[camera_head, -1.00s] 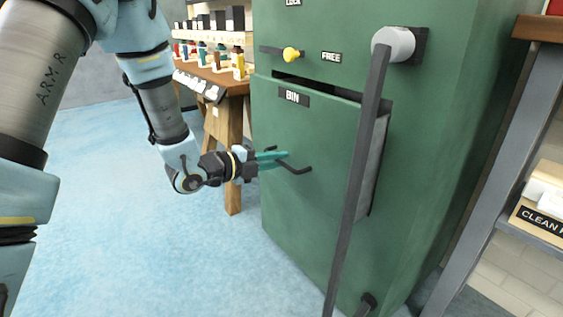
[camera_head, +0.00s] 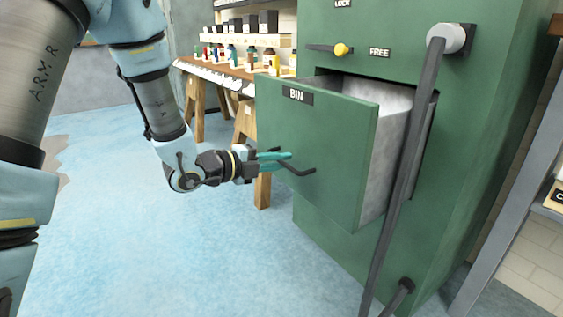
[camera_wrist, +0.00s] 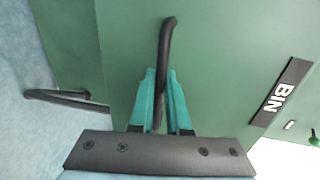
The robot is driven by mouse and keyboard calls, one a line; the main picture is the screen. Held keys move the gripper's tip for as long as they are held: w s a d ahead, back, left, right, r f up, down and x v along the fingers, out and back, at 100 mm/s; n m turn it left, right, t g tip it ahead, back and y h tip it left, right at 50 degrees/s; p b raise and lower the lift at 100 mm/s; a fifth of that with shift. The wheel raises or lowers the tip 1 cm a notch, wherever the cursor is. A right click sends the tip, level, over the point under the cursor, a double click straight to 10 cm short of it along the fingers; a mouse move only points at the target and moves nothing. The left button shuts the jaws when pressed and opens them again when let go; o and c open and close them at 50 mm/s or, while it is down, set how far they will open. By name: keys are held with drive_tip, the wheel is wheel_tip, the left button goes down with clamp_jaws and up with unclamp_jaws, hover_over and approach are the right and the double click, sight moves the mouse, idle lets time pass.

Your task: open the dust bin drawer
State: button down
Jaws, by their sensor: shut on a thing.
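The dust bin drawer (camera_head: 325,143) is a green front labelled BIN, standing well out from the green cabinet (camera_head: 470,140). Its pale inside wall (camera_head: 392,150) shows on the right. My gripper (camera_head: 285,157) is shut on the drawer's dark bar handle (camera_head: 300,172). In the wrist view, the teal fingers (camera_wrist: 160,98) close around the handle bar (camera_wrist: 166,45), and the BIN label (camera_wrist: 283,92) is to the right. The deeper inside of the drawer is hidden.
A yellow-knobbed latch (camera_head: 341,49) sits above the drawer near the FREE label. A long dark lever (camera_head: 410,160) slants down in front of the cabinet's right side. A wooden bench (camera_head: 235,80) with small bottles stands behind. The blue floor (camera_head: 180,250) at left is clear.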

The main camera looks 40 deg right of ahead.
drive_tip(key=c, duration=0.9)
unclamp_jaws()
drive_tip(key=p+v, duration=0.2)
drive_tip(key=v, duration=0.8)
drive_tip(key=shift+a, duration=0.4)
drive_tip(key=shift+w, duration=0.2)
